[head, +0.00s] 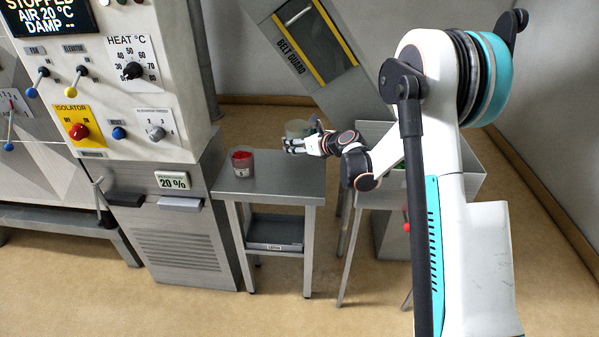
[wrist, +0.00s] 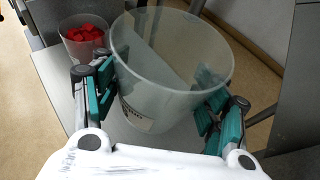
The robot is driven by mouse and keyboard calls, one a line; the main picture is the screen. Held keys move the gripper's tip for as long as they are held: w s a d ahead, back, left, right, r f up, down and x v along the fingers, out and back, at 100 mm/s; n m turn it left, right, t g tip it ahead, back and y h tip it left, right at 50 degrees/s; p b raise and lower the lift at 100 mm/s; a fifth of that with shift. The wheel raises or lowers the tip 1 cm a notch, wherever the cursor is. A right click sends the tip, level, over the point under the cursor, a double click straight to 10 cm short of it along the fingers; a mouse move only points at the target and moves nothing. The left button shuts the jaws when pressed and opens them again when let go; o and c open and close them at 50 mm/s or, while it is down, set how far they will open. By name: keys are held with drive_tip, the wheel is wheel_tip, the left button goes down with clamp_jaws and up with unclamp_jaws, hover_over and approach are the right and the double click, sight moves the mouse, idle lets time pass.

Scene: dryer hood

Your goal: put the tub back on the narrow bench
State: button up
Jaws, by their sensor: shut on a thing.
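A clear, empty tub (wrist: 165,85) stands upright between the teal finger pads of my gripper (wrist: 160,98) in the wrist view. The pads press on its left and right sides. In the head view the tub (head: 297,128) is at the fingertips of my gripper (head: 297,144), over the back right part of the narrow steel bench (head: 280,180). I cannot tell whether the tub's base touches the bench top; the fingers hide part of it in the head view.
A second clear tub with red pieces (head: 242,164) stands at the bench's left, near the control cabinet (head: 130,80); it also shows in the wrist view (wrist: 84,38). The belt guard chute (head: 318,50) slopes behind. A steel bin (head: 475,160) stands to the right. The bench's front middle is clear.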

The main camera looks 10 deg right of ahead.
wheel_tip(320, 180, down, 11)
drive_tip(key=b, duration=0.3)
drive_tip(key=shift+f, duration=0.1)
drive_tip(key=shift+f+b, duration=0.15)
drive_tip(key=shift+b, duration=0.2)
drive_tip(key=o, duration=1.3)
drive_tip(key=shift+r, duration=0.2)
drive_tip(key=shift+s+d+r+p, duration=0.15)
drive_tip(key=shift+s+d+p, duration=0.05)
drive_tip(key=shift+s+p, duration=0.1)
drive_tip(key=p+v, duration=0.3)
drive_tip(key=v, duration=0.8)
drive_tip(key=shift+s+r, duration=0.1)
